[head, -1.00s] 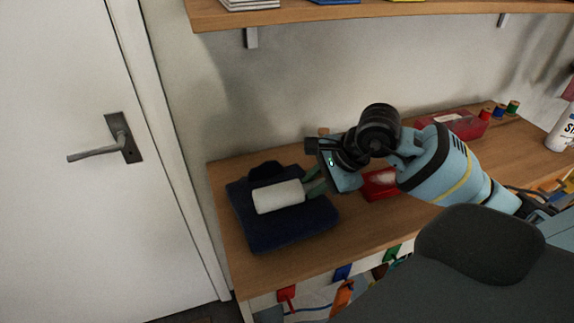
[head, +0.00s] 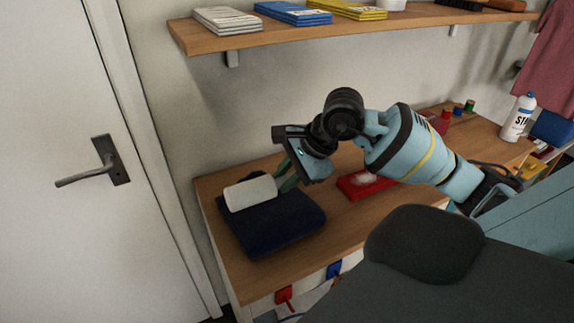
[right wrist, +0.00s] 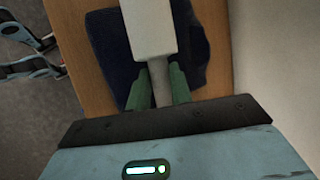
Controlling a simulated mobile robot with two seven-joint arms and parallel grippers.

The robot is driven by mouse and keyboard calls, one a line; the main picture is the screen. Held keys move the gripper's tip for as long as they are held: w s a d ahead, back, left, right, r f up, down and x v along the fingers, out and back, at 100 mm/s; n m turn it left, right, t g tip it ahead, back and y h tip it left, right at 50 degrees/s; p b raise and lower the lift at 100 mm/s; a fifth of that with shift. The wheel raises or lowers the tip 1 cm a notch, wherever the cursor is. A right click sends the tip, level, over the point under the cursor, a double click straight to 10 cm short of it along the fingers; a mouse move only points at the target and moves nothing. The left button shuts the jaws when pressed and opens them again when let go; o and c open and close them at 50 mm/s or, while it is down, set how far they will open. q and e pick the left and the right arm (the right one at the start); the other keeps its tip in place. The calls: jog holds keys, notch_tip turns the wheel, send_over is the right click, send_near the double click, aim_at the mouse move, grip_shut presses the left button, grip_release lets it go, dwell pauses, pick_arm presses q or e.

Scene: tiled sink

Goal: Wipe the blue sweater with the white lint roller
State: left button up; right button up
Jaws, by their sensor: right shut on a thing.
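The dark blue sweater (head: 275,228) lies folded on the wooden table near its left end. The white lint roller (head: 250,193) is over the sweater's back left part; I cannot tell whether it touches the cloth. My right gripper (head: 287,180) is shut on the lint roller's handle, at the sweater's back edge. In the right wrist view, the handle (right wrist: 159,85) sits between the green fingers, with the white roller (right wrist: 149,28) pointing away over the sweater (right wrist: 109,63). My left gripper is not in view.
A red tray (head: 364,187) lies right of the sweater on the table (head: 236,276). A shelf (head: 300,36) with folded stacks hangs above. A white door (head: 70,240) is at the left.

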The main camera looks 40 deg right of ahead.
jog(key=shift+r+p, duration=0.5)
jog(key=shift+r, duration=1.15)
